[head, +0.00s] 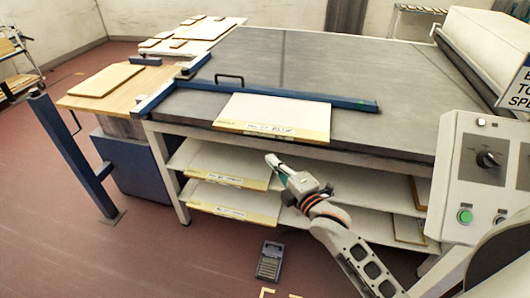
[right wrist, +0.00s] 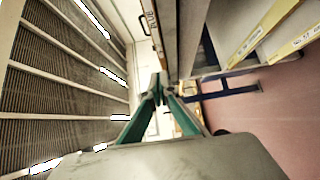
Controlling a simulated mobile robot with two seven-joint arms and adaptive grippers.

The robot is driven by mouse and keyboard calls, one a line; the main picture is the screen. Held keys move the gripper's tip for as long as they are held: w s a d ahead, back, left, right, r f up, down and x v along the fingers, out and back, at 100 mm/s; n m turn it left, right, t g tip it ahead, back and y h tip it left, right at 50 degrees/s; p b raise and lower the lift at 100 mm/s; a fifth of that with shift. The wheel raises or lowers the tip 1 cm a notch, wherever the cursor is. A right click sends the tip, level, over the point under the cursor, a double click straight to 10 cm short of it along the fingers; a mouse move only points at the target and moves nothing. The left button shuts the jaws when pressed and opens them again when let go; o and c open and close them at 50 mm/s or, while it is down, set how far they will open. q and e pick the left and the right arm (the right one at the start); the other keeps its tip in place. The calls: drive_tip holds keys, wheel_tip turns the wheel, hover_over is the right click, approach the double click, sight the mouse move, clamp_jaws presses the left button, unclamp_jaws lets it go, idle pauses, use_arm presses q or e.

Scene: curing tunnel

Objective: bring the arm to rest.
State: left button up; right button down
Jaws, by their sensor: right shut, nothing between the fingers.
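My right arm (head: 350,240) comes in from the lower right in the head view. Its gripper (head: 274,165) is in front of the table's shelves, just below the front edge of the tabletop. In the right wrist view the green fingers of the gripper (right wrist: 158,84) meet at their tips, with nothing between them. The gripper looks apart from the labelled boards, though the gap is hard to judge. My left gripper is not in view.
A labelled board (head: 275,112) lies at the front edge of the grey table (head: 330,70). More boards lie on the shelves (head: 235,165) below. A control panel (head: 480,175) stands at right. A dark device (head: 270,262) is on the open red floor (head: 150,260).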

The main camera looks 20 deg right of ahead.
drive_tip(key=s+a+f+m+g, duration=0.2)
drive_tip(key=s+f+m+g, duration=0.4)
drive_tip(key=s+f+m, duration=1)
drive_tip(key=s+f, duration=0.7)
drive_tip(key=s, duration=0.2)
drive_tip(key=shift+s+a+f+g+h, duration=0.25)
drive_tip(key=shift+s+a+g+h, duration=0.05)
drive_tip(key=shift+s+h, duration=0.1)
